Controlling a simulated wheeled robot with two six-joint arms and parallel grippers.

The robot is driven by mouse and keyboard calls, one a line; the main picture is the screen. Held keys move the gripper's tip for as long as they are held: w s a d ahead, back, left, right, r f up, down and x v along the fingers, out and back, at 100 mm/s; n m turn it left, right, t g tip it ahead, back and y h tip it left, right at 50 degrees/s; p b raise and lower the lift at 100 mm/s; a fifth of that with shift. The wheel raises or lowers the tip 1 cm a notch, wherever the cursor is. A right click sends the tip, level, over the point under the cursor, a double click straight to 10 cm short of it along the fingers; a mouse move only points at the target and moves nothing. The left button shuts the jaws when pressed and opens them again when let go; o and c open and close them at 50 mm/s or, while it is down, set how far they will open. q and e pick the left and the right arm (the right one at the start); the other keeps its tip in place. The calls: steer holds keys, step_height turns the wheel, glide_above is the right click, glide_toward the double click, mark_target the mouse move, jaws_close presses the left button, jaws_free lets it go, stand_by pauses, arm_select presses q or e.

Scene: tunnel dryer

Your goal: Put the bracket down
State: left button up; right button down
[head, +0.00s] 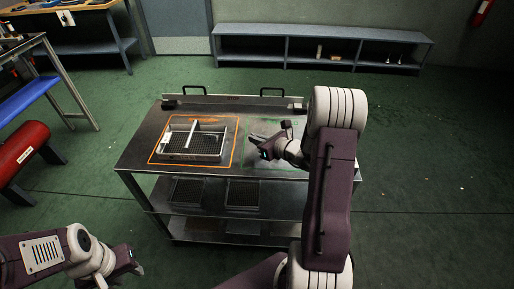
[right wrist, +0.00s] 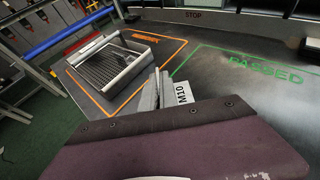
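The bracket (right wrist: 183,93), a grey piece with a white "M10" label, shows just beyond my right gripper's purple body in the right wrist view. In the head view my right gripper (head: 266,149) is over the cart's right half, by the green outline, with a grey end of the bracket (head: 256,139) sticking out to the left. The gripper seems shut on it; the fingers are mostly hidden. I cannot tell whether the bracket touches the top. The green area (right wrist: 265,70) reads "PASSED". My left gripper (head: 132,263) is low at the left, away from the cart; its fingers are unclear.
A metal tray (head: 222,155) with a mesh floor and a divider stands inside the orange outline (head: 233,146) on the cart's left half. Dark trays lie on the lower shelf (head: 290,200). The green area looks clear.

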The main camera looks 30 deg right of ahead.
step_height(320, 180, down, 3)
steer(key=shift+f+b, duration=0.15)
steer(key=shift+b, duration=0.25)
steer(key=shift+f, duration=0.3)
steer(key=shift+f, duration=0.15)
steer(key=c, duration=1.6)
jaws_free()
steer(key=shift+c, duration=0.2)
